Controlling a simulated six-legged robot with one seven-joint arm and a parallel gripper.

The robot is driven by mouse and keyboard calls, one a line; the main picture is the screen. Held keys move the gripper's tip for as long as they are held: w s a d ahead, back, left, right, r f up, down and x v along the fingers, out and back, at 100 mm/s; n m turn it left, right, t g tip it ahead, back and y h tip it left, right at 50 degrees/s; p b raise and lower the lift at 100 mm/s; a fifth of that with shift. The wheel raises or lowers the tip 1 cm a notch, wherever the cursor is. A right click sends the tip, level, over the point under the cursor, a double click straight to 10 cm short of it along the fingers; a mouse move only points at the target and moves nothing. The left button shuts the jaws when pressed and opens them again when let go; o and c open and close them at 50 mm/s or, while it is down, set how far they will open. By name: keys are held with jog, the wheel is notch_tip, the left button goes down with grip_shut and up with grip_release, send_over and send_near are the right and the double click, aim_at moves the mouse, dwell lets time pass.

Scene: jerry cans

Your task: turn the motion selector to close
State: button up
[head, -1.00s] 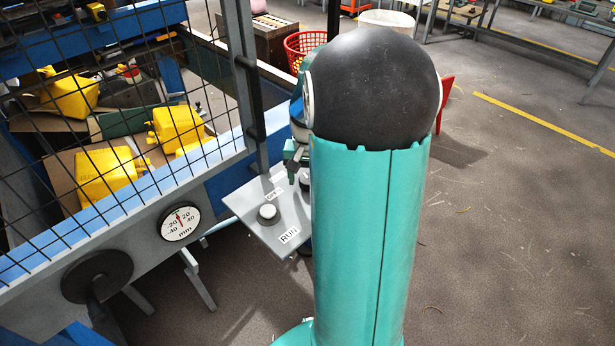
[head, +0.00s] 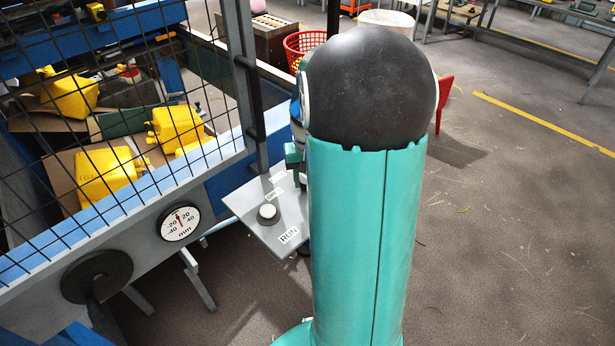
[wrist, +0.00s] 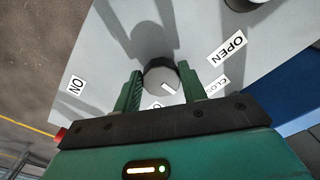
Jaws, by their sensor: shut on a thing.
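The motion selector is a round dark knob (wrist: 162,79) with a white line on its grey top, in the middle of the wrist view. Its line points to the lower right in that view, between the partly covered CLOSE label (wrist: 215,88) and a mostly hidden label starting with O. The OPEN label (wrist: 227,48) lies farther up to the right. My gripper (wrist: 160,84) is shut on the knob, one green finger on each side. In the head view my arm hides the knob, and only a bit of my green gripper (head: 293,156) shows.
Wire mesh fencing yellow jerry cans (head: 104,174) rises at the left. Floor at right is open.

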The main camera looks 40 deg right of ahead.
jog(key=shift+d+n, duration=0.1)
jog(key=shift+n, duration=1.8)
jog(key=o, duration=1)
jog(key=shift+c, duration=0.2)
jog(key=shift+r, duration=0.1)
notch_tip(320, 180, up, 14)
jog(key=shift+f, duration=0.2)
